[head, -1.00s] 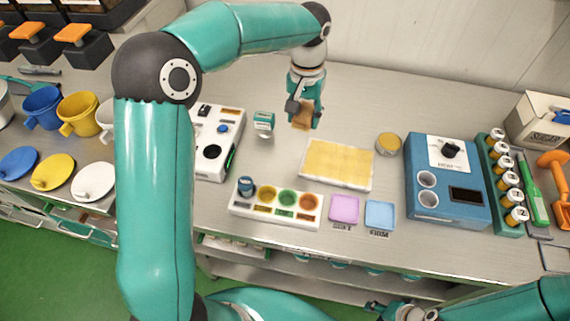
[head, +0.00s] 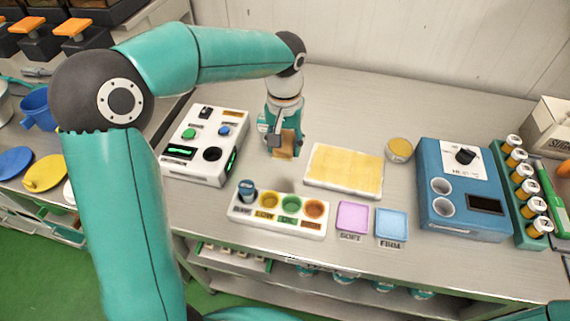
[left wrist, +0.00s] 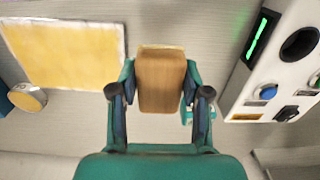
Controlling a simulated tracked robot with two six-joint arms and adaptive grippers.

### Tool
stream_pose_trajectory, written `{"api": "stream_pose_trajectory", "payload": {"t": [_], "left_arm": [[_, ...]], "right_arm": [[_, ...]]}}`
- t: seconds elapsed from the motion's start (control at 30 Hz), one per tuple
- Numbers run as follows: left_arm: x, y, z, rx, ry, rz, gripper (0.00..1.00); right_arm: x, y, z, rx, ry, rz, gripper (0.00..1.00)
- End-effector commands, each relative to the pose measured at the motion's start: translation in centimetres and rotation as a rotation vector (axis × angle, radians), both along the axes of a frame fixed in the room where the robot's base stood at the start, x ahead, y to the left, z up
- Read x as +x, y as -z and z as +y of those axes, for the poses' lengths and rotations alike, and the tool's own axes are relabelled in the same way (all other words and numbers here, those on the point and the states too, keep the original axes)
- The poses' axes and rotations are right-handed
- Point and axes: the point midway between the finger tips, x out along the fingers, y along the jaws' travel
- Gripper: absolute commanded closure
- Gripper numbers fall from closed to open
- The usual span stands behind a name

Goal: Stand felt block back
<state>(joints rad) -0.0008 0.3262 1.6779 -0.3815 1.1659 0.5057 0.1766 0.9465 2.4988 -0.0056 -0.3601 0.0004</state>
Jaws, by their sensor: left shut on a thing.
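The felt block (head: 285,146) is a tan, wood-coloured block. My left gripper (head: 284,140) is shut on it, left of the yellow slab in the head view. In the left wrist view the block (left wrist: 160,80) sits between the two fingers, its broad brown face towards the camera. Whether its lower end touches the table cannot be told. No felt face can be made out. My right gripper is out of view.
A white panel (head: 206,143) with buttons stands left of the block. The yellow slab (head: 344,170) lies to its right. A white cup strip (head: 278,212) is in front, beside a pink pad (head: 352,216) and a blue pad (head: 391,225). A small teal object (left wrist: 187,116) is partly hidden behind a finger.

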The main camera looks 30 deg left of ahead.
Motion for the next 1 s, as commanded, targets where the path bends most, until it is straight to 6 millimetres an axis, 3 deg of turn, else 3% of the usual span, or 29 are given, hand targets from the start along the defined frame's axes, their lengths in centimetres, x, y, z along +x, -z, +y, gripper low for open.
{"api": "stream_pose_trajectory", "payload": {"t": [0.1, 0.37, 0.6, 1.0], "left_arm": [[-0.1, 2.1, 0.0, -0.001, -0.001, 0.003, 0.85], [0.0, 4.2, 0.0, 0.001, 0.002, 0.001, 0.85], [0.0, 7.3, 0.0, 0.001, 0.001, 0.001, 0.85], [0.1, 8.0, 0.0, -0.001, 0.001, -0.001, 0.85]], "right_arm": [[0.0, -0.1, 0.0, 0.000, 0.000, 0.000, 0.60], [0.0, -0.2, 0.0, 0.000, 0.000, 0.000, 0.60], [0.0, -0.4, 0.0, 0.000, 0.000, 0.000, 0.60], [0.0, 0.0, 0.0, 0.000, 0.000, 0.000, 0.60]]}}
